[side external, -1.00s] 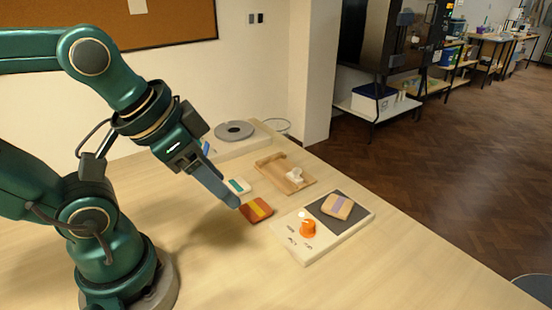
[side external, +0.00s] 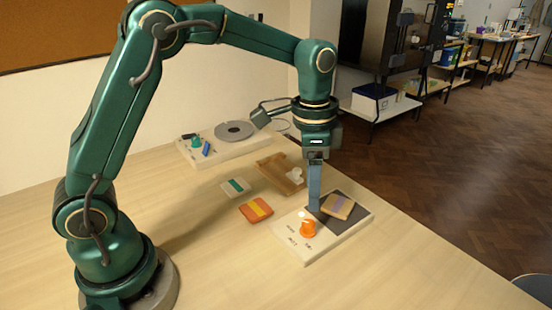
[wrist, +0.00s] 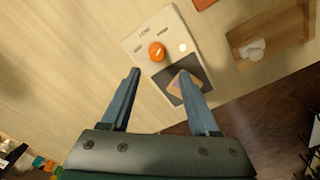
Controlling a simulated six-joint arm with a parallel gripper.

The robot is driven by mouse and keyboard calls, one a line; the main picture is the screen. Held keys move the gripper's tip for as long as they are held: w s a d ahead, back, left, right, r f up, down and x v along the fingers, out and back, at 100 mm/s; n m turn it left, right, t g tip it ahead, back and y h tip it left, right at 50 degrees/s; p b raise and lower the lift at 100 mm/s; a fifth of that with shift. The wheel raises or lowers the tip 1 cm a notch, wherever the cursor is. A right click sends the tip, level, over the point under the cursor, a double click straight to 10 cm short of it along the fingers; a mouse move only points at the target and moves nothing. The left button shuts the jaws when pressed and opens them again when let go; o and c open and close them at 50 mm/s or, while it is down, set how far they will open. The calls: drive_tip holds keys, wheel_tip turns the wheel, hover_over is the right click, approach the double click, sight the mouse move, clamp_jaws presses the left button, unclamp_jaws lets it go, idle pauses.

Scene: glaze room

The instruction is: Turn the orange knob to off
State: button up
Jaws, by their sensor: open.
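The orange knob (side external: 308,229) stands on a cream panel (side external: 325,248) with small dark labels beside it. In the wrist view the knob (wrist: 157,51) shows just beyond my fingertips, roughly centred between them. Its label LOW (wrist: 147,33) can be made out; the others are too small to read. Which label the knob points at I cannot tell. My gripper (side external: 314,208) points down above the panel, behind the knob in the side view. In the wrist view the gripper (wrist: 160,76) is open and empty, its fingers apart from the knob.
A tan block with a lilac stripe (side external: 338,206) lies on the panel's dark plate, close to my fingers. A red-orange block (side external: 256,209), a white block with a green stripe (side external: 236,187) and a wooden tray (side external: 285,178) lie left. Another device (side external: 220,150) stands behind. The front table is clear.

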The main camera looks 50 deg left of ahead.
sight(308, 223)
drive_tip(key=shift+g, duration=0.3)
drive_tip(key=f, duration=0.7)
drive_tip(key=shift+s+d+f, duration=0.15)
drive_tip(key=shift+s, duration=0.1)
clamp_jaws()
